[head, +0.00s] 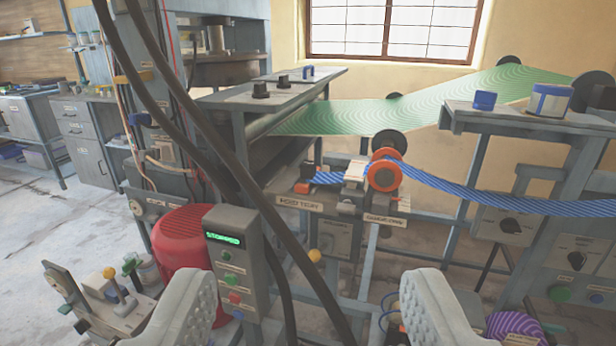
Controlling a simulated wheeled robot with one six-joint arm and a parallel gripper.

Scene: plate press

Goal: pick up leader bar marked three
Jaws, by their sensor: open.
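I cannot make out a leader bar marked three in the head view. Small dark blocks (271,87) and a blue piece (307,72) sit on the grey bench top at the centre, too small to read any mark. My gripper (315,288) is open at the bottom of the view, its two pale ridged fingers wide apart. Nothing is held between them. The fingers hide part of the floor and lower machinery.
A control box (236,262) reading "STOPPED" stands between the fingers, beside a red motor (183,240). A green web (400,112) and a blue striped strip (480,198) cross the machine. Dark cables (215,170) hang in front. Open floor (60,220) lies left.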

